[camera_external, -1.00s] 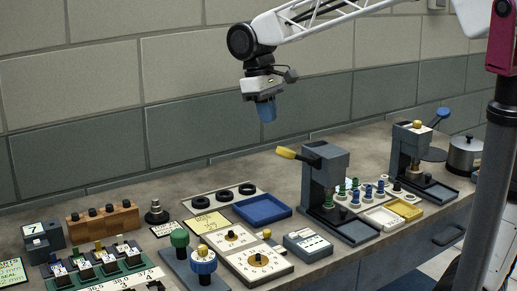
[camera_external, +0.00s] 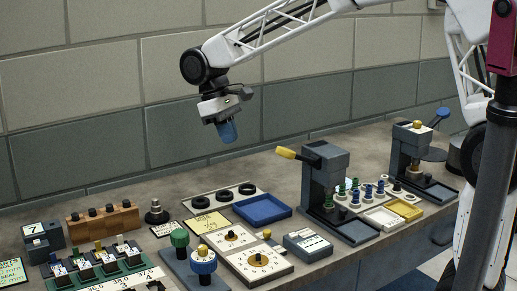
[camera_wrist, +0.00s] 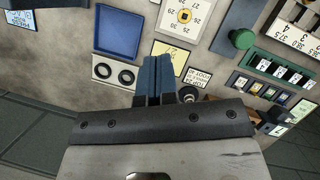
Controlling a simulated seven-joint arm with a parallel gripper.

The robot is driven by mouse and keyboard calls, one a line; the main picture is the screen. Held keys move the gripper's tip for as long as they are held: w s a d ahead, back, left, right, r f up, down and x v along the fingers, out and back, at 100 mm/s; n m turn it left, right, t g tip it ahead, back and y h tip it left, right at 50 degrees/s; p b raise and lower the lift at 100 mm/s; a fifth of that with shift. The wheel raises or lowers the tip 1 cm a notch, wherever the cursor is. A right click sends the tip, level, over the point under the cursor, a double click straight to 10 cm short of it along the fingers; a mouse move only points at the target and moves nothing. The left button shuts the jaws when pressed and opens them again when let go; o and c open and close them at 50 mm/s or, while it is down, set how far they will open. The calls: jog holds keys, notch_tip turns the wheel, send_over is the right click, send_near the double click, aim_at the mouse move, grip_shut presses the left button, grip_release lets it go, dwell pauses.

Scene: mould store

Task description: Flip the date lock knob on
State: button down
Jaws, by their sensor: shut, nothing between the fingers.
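My gripper (camera_external: 228,138) has blue fingers and hangs well above the back of the bench, touching nothing. In the wrist view its fingers (camera_wrist: 158,58) are together and empty. I cannot tell which part is the date lock knob; no readable label names it. The green knob also shows in the wrist view (camera_wrist: 241,39), right of the fingers. A dial plate shows there too (camera_wrist: 184,16).
A blue tray (camera_external: 262,208), a plate with black rings (camera_external: 224,190) and a yellow card (camera_external: 207,223) lie below my gripper. Two grey presses (camera_external: 326,180) (camera_external: 409,152) stand to the right. A wooden block (camera_external: 103,219) and a green rack (camera_external: 100,273) are at left.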

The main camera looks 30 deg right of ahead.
send_near(253, 233)
jog(key=w+r, duration=0.1)
jog(key=r, duration=0.1)
jog(key=w+a+r, duration=0.1)
jog(key=shift+w+a+r, duration=0.15)
jog(key=shift+w+r, duration=0.25)
jog(key=shift+f, duration=0.1)
jog(key=x, duration=1)
jog(key=s, duration=0.1)
jog(key=s+d, duration=0.1)
jog(key=shift+s+d, duration=0.15)
jog(key=shift+s, duration=0.15)
jog(key=shift+s+d, duration=0.25)
jog(key=shift+s, duration=0.2)
jog(key=shift+s, duration=0.1)
